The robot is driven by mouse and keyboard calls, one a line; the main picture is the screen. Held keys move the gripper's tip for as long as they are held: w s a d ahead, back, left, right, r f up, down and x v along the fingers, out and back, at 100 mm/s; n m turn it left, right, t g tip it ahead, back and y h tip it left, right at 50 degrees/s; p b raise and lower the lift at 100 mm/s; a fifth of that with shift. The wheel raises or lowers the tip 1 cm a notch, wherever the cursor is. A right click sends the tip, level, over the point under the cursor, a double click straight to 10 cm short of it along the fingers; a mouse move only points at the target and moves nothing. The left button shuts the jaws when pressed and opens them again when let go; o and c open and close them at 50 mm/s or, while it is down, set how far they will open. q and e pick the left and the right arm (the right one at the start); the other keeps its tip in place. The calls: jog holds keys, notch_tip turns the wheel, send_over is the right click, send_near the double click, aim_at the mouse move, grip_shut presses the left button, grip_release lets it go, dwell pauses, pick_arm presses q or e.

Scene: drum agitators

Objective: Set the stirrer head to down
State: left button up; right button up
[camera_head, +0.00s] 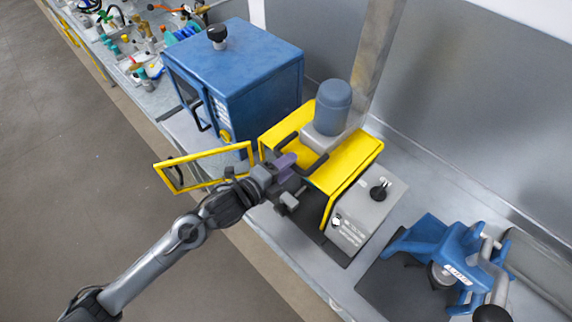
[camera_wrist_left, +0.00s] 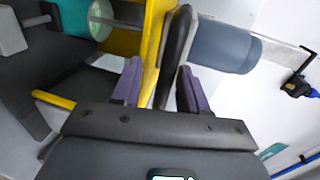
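The stirrer is a yellow-framed machine with a yellow top (camera_head: 348,164). A blue-grey motor (camera_head: 333,106) stands upright on its pale head block. The motor also shows in the left wrist view (camera_wrist_left: 225,47). A black handle (camera_wrist_left: 177,45) sits at the yellow edge. My left gripper (camera_head: 284,170), with purple fingers, is at the front of the yellow top. In the left wrist view its fingers (camera_wrist_left: 160,90) are apart, with the handle between them, closer to the right finger. A gap shows on the left side. My right gripper is not in view.
A yellow-framed door (camera_head: 205,167) stands swung out left of the stirrer. A grey control box (camera_head: 367,215) with a black knob is at its right. A blue cabinet (camera_head: 236,75) stands behind left, a blue clamp-like device (camera_head: 455,262) at right. A teal drum (camera_wrist_left: 72,16) is beside the gripper.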

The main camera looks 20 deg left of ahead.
pick_arm(q)
jog(key=shift+r, duration=0.1)
jog(key=b+v, duration=0.1)
jog(key=v, duration=0.9)
jog(key=shift+s+a, duration=0.2)
jog(key=shift+s, duration=0.1)
jog(key=s+a+f+n+g+y, duration=0.2)
jog(key=s+f+n+g+y, duration=0.4)
jog(key=s+f+n+g, duration=0.9)
notch_tip(320, 180, up, 15)
jog(key=s+n+t+p, duration=0.1)
jog(key=n+t+p, duration=0.3)
jog(key=p, duration=1.3)
jog(key=shift+s+n, duration=0.3)
jog(key=shift+n, duration=0.4)
